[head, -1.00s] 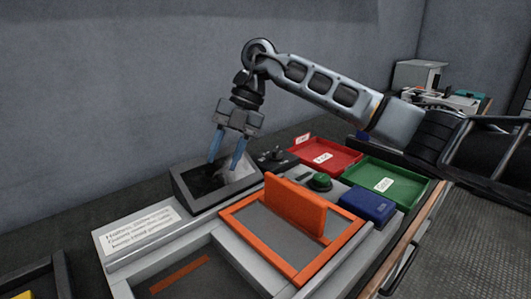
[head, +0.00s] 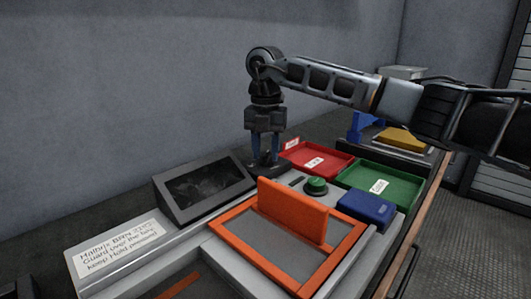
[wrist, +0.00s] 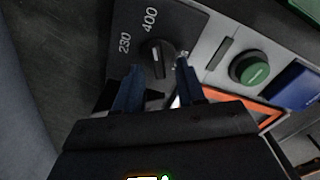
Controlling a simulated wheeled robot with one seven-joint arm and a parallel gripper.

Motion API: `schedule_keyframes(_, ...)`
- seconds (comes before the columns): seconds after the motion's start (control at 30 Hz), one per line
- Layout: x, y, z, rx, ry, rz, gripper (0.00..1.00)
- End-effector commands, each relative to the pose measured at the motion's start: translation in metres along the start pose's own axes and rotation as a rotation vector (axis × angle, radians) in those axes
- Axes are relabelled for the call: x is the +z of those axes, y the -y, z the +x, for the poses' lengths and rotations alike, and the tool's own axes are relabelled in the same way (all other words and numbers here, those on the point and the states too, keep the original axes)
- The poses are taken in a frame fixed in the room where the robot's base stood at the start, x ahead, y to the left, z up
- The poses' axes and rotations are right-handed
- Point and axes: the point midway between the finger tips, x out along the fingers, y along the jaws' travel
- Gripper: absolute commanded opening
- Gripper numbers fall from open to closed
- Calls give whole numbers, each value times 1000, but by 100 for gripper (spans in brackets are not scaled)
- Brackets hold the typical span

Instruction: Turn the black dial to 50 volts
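The black dial (wrist: 158,55) sits on a dark panel, with labels 230 and 400 readable beside it. Other markings on its right are partly covered by a finger. I cannot tell clearly where its pointer stands. My gripper (wrist: 160,76) is open, with blue fingertips apart on either side of the dial's near edge. I cannot tell whether they touch it. In the head view my gripper (head: 265,158) points straight down over the dial's panel, and the fingers hide the dial.
A dark sloped screen (head: 203,188) stands left of the dial. A green button (head: 316,186), a blue block (head: 366,208) and an orange frame with a raised guard (head: 292,212) are close by. Red (head: 330,168) and green (head: 400,185) trays lie to the right.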

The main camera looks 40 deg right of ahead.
Motion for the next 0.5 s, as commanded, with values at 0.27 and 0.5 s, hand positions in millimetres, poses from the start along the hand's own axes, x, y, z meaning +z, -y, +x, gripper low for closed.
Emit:
schedule_keyframes(0.27,0,0,7,0,1,0,39)
schedule_keyframes(0.5,0,0,7,1,1,0,26)
